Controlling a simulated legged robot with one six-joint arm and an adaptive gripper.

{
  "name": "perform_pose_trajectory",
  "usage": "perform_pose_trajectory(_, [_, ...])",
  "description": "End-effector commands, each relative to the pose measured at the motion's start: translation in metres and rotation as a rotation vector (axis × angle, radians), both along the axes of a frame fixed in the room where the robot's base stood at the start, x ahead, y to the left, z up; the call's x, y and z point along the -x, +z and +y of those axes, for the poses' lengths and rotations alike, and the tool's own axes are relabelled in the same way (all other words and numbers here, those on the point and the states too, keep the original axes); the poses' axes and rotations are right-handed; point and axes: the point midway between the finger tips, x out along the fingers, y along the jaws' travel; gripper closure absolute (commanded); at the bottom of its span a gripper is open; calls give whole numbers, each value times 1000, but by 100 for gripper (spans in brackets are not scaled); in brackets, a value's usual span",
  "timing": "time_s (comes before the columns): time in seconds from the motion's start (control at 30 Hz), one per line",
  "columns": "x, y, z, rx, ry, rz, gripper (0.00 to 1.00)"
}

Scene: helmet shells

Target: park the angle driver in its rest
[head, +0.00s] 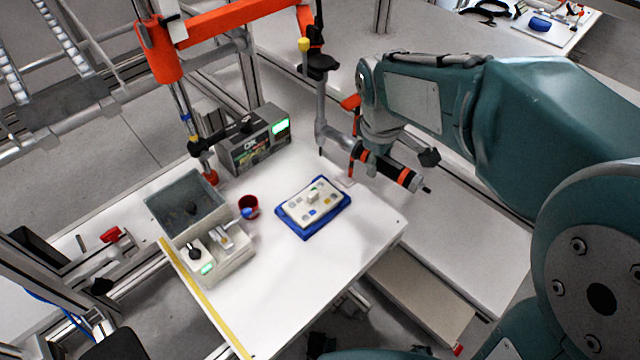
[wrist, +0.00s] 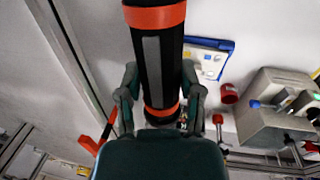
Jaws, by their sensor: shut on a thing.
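The angle driver (head: 390,170) is a long black tool with orange rings. It slants above the right edge of the white table, with its grey angled head to the left and a thin bit pointing down. In the wrist view its black body (wrist: 153,62) runs up between the fingers. My gripper (head: 376,146) is shut around this body; its two fingers (wrist: 161,88) show on either side in the wrist view. My arm partly hides the grip in the head view. I cannot clearly pick out the driver's rest.
A blue tray with a white insert (head: 287,231) lies below and left of the driver. A red cup (head: 249,205), a grey bin unit (head: 183,194), a controller box with a green display (head: 243,157) and an orange overhead arm (head: 232,17) stand further left. The table's front is clear.

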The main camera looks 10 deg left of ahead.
Motion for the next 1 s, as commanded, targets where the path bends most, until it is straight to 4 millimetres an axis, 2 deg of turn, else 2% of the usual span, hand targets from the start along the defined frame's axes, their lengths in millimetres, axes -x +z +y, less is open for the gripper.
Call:
perform_pose_trajectory(0.5, [0, 60, 0, -1, 0, -3, 100])
perform_pose_trajectory(0.87, [1, 64, -1, 0, 0, 0, 100])
perform_pose_trajectory(1.0, [6, 64, -11, 0, -1, -1, 100])
